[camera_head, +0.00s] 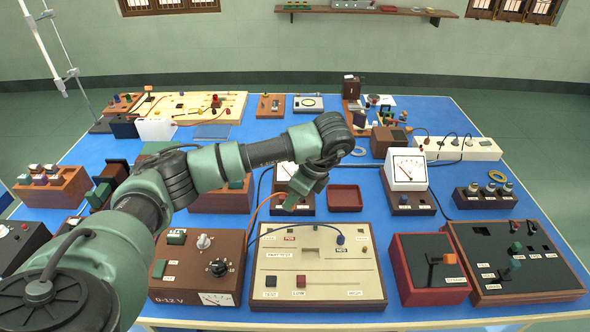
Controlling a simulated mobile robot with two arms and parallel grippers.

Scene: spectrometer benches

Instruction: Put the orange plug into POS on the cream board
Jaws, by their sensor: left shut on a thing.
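The cream board (357,282) sits at the front middle of the blue table. Its red POS label (290,239) is near its upper left, and a blue plug (340,240) stands by the NEG label at its upper right. My left gripper (298,199) is above and behind the board's back edge, near POS but apart from it. It is shut on the orange plug, which is mostly hidden by the jaws. An orange lead (262,204) rises to the jaws from near the 0-12 V brown supply box (173,290). My right gripper is out of view.
A red-brown tray (345,198) and a white-faced meter (406,170) stand behind the board. Blue and dark leads cross the table. My left arm covers much of the left side.

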